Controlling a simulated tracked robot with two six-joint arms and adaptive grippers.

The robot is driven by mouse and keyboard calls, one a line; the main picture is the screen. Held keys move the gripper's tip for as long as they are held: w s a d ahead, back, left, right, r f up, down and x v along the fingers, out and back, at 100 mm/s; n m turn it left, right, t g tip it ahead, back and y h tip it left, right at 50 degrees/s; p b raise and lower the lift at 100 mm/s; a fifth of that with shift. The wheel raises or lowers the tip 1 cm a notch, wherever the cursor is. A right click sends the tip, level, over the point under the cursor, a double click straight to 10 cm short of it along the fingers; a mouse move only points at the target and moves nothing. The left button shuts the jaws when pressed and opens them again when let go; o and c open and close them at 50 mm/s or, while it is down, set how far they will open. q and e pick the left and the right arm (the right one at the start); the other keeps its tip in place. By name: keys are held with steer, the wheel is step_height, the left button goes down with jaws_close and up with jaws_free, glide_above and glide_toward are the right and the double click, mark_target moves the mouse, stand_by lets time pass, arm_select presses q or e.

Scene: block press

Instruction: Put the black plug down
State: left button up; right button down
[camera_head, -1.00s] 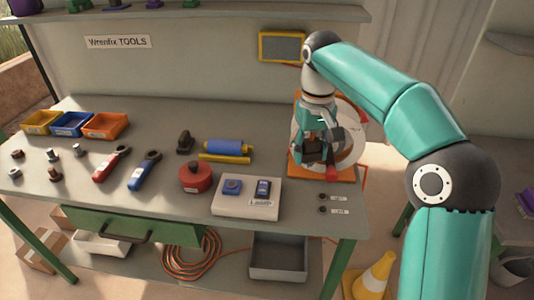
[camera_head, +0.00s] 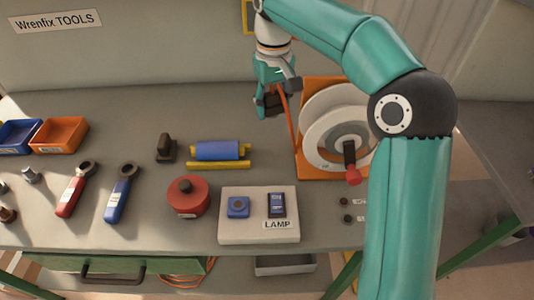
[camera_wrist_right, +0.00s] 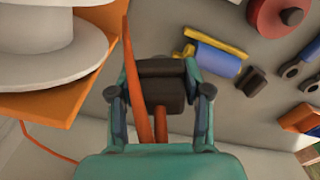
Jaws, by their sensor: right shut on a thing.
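The black plug (camera_head: 271,104) is between the fingers of my right gripper (camera_head: 273,106), which is shut on it above the back of the bench, left of the cable reel. In the right wrist view the dark plug (camera_wrist_right: 162,86) fills the gap between the fingertips (camera_wrist_right: 160,92), and an orange cord (camera_wrist_right: 131,80) runs past it. In the head view the cord (camera_head: 290,120) passes from the plug toward the reel. Whether the plug touches the bench I cannot tell. My left gripper is not in view.
The white reel (camera_head: 318,125) with a red-knobbed crank stands on an orange base (camera_head: 305,162). A blue roller (camera_head: 218,150) on a yellow stand, a black-handled block (camera_head: 166,148), a red round box (camera_head: 188,200) and the LAMP switch board (camera_head: 258,228) lie nearby.

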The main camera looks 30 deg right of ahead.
steer(key=b, duration=0.1)
glide_above(272, 169)
step_height(272, 169, down, 14)
steer(key=shift+w+d+r, duration=0.1)
steer(key=shift+r, duration=0.15)
steer(key=shift+f, duration=2.45)
steer(key=shift+f+b, duration=0.45)
steer(key=shift+f, duration=0.05)
steer(key=shift+f, duration=0.1)
steer(key=c, duration=0.5)
jaws_free()
